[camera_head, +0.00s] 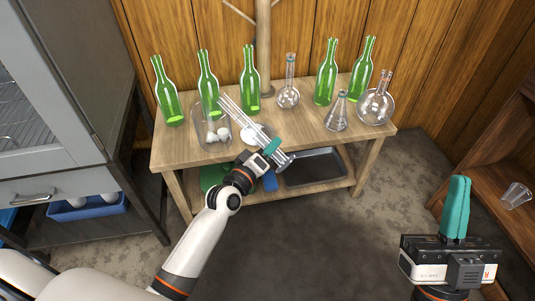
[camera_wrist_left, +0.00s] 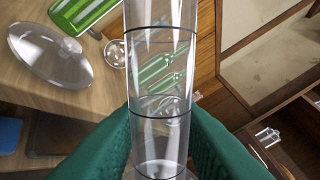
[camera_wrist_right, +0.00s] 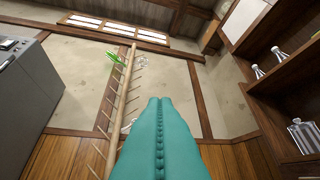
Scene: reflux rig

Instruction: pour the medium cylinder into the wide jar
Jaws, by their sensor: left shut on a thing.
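My left gripper (camera_head: 270,150) is shut on a clear cylinder (camera_head: 245,121) with dark ring marks, near its flared base. The cylinder is tilted, its mouth end up and to the left, close to the wide jar's rim in the head view. I cannot tell whether the mouth is over the jar. The cylinder (camera_wrist_left: 160,85) fills the middle of the left wrist view between the green fingers; I see no clear liquid level in it. My right gripper (camera_head: 456,207) is shut and empty, pointing up, far from the table.
Several green bottles (camera_head: 167,93) stand along the table's back. A round-bottomed flask (camera_head: 376,107), a conical flask (camera_head: 337,115) and a long-necked flask (camera_head: 288,96) stand towards the right. A dark tray (camera_head: 315,168) lies on the lower shelf. A wooden shelf holds a small glass (camera_head: 516,195) at right.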

